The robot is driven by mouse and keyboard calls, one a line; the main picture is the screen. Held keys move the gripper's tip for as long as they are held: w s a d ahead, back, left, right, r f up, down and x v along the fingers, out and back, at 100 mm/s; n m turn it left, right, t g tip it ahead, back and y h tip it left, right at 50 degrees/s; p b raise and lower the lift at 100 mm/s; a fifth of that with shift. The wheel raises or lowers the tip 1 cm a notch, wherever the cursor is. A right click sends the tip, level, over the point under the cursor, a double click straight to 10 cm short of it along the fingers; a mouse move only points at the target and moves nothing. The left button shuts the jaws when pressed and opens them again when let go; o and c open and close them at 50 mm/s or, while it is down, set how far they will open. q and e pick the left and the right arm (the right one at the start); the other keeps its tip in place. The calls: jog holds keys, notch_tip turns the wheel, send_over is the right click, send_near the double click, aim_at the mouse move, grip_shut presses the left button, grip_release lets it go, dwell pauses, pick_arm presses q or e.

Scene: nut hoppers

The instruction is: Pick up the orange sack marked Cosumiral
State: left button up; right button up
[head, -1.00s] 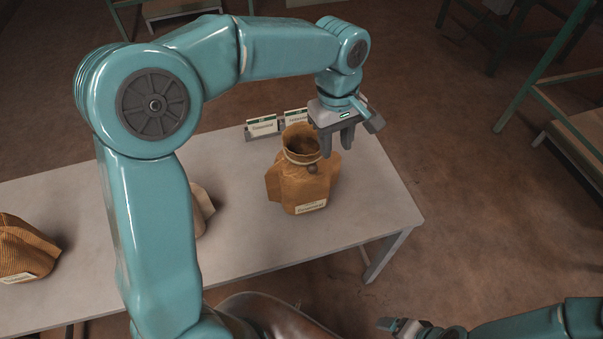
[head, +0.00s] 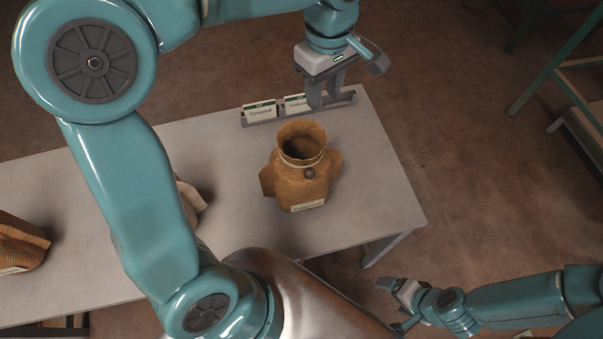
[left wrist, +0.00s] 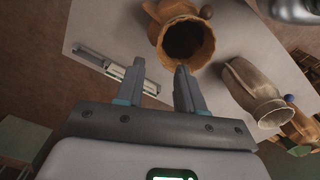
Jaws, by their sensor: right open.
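An orange-brown sack (head: 298,186) stands upright and open-mouthed on the table, with a small dark ball at its neck. The label on its front is too small to read. In the left wrist view the sack (left wrist: 163,28) is just beyond the fingertips, its dark mouth facing the camera. My left gripper (head: 324,104) is open and empty, behind and above the sack, over the card holder. Its two fingers stand apart in the left wrist view (left wrist: 160,78). My right gripper (head: 391,304) is open and empty, low in front of the table.
A card holder (head: 288,113) with two cards lies at the table's back edge. A pale sack (head: 190,200) is partly hidden by my left arm; an orange-brown ribbed sack (head: 18,243) is at far left. The table (head: 385,205) is clear right of the middle sack.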

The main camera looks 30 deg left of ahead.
pick_arm(q)
send_over(318, 128)
notch_tip(318, 128, down, 6)
jog(key=shift+d+f, duration=0.3)
jog(key=shift+f, duration=0.05)
jog(key=f, duration=0.3)
jog(key=f+p, duration=0.1)
jog(key=f, duration=0.1)
jog(key=shift+a, duration=0.25)
jog(key=shift+a+f, duration=0.1)
jog(key=shift+f, duration=0.05)
grip_shut()
